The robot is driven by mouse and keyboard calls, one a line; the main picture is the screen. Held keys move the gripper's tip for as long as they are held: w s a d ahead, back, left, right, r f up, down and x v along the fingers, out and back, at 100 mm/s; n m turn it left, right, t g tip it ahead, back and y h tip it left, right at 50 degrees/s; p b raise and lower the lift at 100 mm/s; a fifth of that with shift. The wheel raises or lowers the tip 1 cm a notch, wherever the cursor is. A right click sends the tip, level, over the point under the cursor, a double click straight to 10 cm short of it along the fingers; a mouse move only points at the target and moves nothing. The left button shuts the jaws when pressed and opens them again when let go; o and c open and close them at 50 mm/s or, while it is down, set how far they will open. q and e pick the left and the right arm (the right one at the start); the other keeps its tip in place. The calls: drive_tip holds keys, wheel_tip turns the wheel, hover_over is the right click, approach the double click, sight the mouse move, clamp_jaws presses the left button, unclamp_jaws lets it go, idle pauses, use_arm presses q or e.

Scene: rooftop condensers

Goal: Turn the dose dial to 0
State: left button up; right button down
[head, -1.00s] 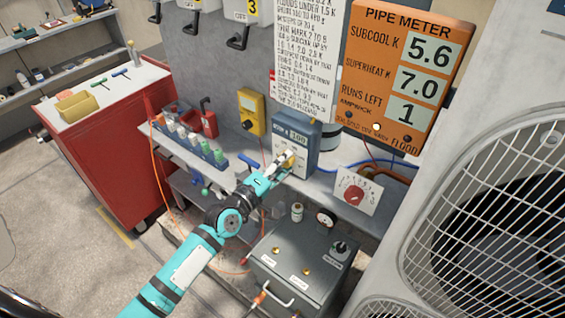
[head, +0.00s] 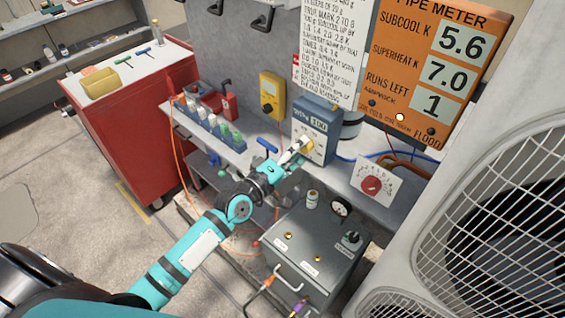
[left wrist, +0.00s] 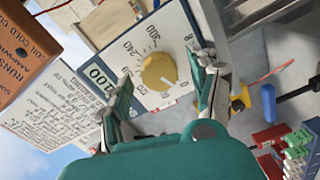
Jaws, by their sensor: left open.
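The dose dial is a round yellow knob (left wrist: 159,72) on the white face of a blue box (head: 318,122), with numbers up to 300 printed around it. In the left wrist view a dark mark on its lower right points roughly toward the 0. The box's small display (left wrist: 97,75) seems to read 100. My left gripper (left wrist: 160,66) is open, with one finger on each side of the knob; contact cannot be told. In the head view the gripper (head: 298,147) reaches the box's face from the left. My right gripper is not in view.
A white plate with a red dial (head: 372,185) stands right of the box on the grey shelf. A yellow meter (head: 272,96) and a rack of bottles (head: 215,127) stand left. A grey metal case (head: 312,250) is below, and a large condenser (head: 500,190) fills the right.

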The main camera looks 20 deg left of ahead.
use_arm(q)
drive_tip(key=v, duration=1)
drive_tip(key=shift+s, duration=0.3)
drive_tip(key=shift+a, duration=0.1)
drive_tip(key=s+a+f+m+g+y+b, duration=0.1)
drive_tip(key=s+a+f+m+g+y, duration=0.15)
drive_tip(key=f, duration=0.85)
drive_tip(key=s+a+f+m+g+y, duration=0.1)
drive_tip(key=s+f+g, duration=0.15)
drive_tip(key=f, duration=0.85)
drive_tip(key=s+a+f+m+g+y+b, duration=0.1)
drive_tip(key=s+a+f+m+g, duration=0.15)
drive_tip(key=f, duration=0.85)
drive_tip(key=s+d+f+m+g, duration=0.1)
drive_tip(key=s+f+m+g, duration=0.1)
drive_tip(key=s+f, duration=0.5)
drive_tip(key=s+d+f+m+g+y, duration=0.1)
drive_tip(key=s+f+m+g, duration=0.2)
drive_tip(key=s+f, duration=0.5)
drive_tip(key=s+d+f+m+g+b, duration=0.1)
drive_tip(key=s+f, duration=0.7)
drive_tip(key=s, duration=0.9)
drive_tip(key=shift+s+d+f+m+g+y, duration=0.15)
drive_tip(key=shift+d+m+g+y, duration=0.15)
drive_tip(key=shift+m+g, duration=0.7)
drive_tip(key=shift+n+g, duration=0.25)
drive_tip(key=shift+n, duration=0.05)
